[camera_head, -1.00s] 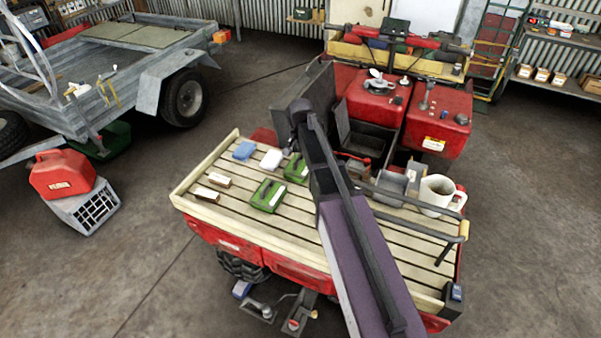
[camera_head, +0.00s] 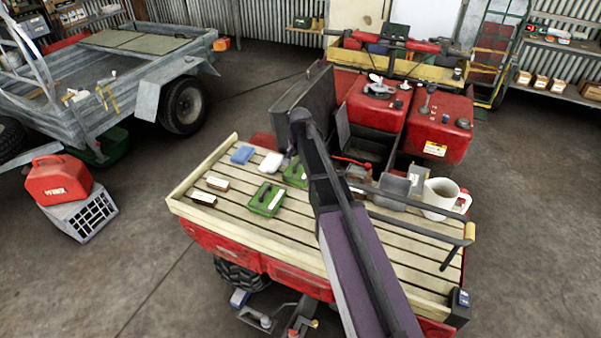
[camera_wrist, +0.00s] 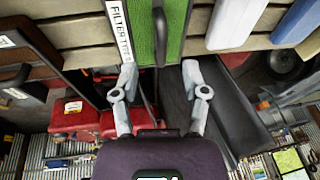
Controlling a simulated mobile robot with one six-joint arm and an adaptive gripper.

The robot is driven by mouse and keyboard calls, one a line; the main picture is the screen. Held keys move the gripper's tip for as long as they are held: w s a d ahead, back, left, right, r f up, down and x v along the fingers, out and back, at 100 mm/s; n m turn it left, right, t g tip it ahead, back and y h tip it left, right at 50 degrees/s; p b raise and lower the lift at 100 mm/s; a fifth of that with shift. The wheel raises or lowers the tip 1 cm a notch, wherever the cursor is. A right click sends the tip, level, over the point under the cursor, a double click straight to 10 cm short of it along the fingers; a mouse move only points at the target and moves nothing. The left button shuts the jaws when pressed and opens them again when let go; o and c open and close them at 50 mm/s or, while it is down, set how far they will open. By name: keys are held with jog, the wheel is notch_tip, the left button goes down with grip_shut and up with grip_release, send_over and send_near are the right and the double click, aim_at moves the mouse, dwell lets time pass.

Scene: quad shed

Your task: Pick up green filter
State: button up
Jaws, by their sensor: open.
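Two green filters with dark handles lie on the slatted wooden deck (camera_head: 310,239) of the red quad. The nearer one (camera_head: 267,199) is fully in view in the head view. The farther one (camera_head: 293,173) is partly hidden by my arm. In the wrist view one green filter (camera_wrist: 143,35) with a black handle and a white "FILTER" label fills the top middle. My gripper (camera_wrist: 160,70) is open and empty, its fingers apart and pointing toward that filter's near edge. Whether the fingertips touch it I cannot tell. The head view hides the gripper behind my arm.
A white block (camera_head: 271,163), a blue block (camera_head: 242,155) and two small pale-topped brown blocks (camera_head: 217,183) lie left of the filters. A white mug (camera_head: 438,198) stands on the right, near a metal rail. An upright dark lid (camera_head: 306,98) rises behind the deck.

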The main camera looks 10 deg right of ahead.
aim_at(298, 162)
jog(key=shift+f, duration=0.15)
jog(key=shift+b+x, duration=2.45)
jog(key=shift+x, duration=0.05)
jog(key=shift+w, duration=0.1)
grip_shut()
